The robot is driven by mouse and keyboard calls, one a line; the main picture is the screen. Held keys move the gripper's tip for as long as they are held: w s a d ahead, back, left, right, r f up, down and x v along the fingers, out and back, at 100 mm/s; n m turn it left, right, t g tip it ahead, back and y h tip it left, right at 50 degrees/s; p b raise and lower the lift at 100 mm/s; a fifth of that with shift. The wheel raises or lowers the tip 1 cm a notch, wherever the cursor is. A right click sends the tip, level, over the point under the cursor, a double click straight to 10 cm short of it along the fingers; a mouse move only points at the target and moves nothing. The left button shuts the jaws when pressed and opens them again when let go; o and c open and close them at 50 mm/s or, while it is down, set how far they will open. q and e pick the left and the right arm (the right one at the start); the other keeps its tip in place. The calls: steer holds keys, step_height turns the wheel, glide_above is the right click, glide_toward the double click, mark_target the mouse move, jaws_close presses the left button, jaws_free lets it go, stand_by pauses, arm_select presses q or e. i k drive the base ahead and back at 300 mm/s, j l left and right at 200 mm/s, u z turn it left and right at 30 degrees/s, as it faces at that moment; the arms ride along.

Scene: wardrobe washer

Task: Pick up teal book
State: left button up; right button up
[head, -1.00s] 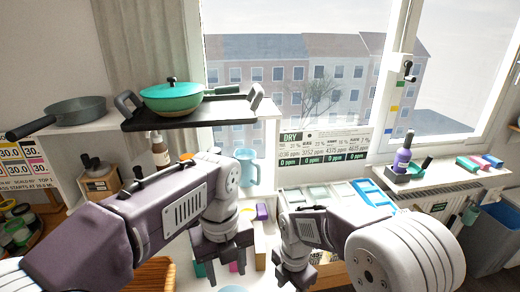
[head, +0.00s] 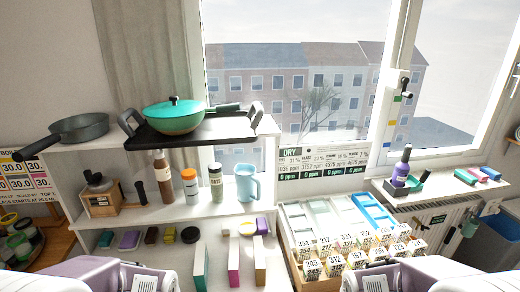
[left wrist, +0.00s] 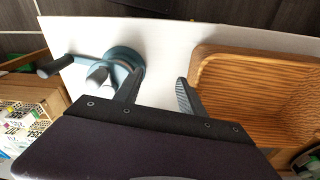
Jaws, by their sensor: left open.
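A thin upright teal book (head: 201,264) stands at the bottom middle of the head view, left of a magenta one and a yellow one. Its lower end is cut off by the frame. My left gripper (left wrist: 158,92) shows in the left wrist view, open, with nothing between its fingers. The teal book does not clearly show in that view, so I cannot tell how far the gripper is from it. My right gripper is out of view.
A magenta book (head: 234,262) and a yellow book (head: 260,262) stand beside it. A shelf above holds bottles and a blue pitcher (head: 246,183). A label-filled box (head: 290,255) stands right. The left wrist view shows a wooden tray (left wrist: 235,52) and a blue-grey object (left wrist: 122,60).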

mark_target(200, 265)
steer(key=k+j+u, duration=0.15)
steer(key=j+u, duration=0.15)
steer(key=j, duration=0.25)
steer(key=k+j+u, duration=0.15)
steer(key=j+u, duration=0.15)
steer(key=j, duration=0.25)
steer(key=j+u, duration=0.3)
steer(key=j, duration=0.3)
steer(key=i+l, duration=0.1)
steer(key=i, duration=0.35)
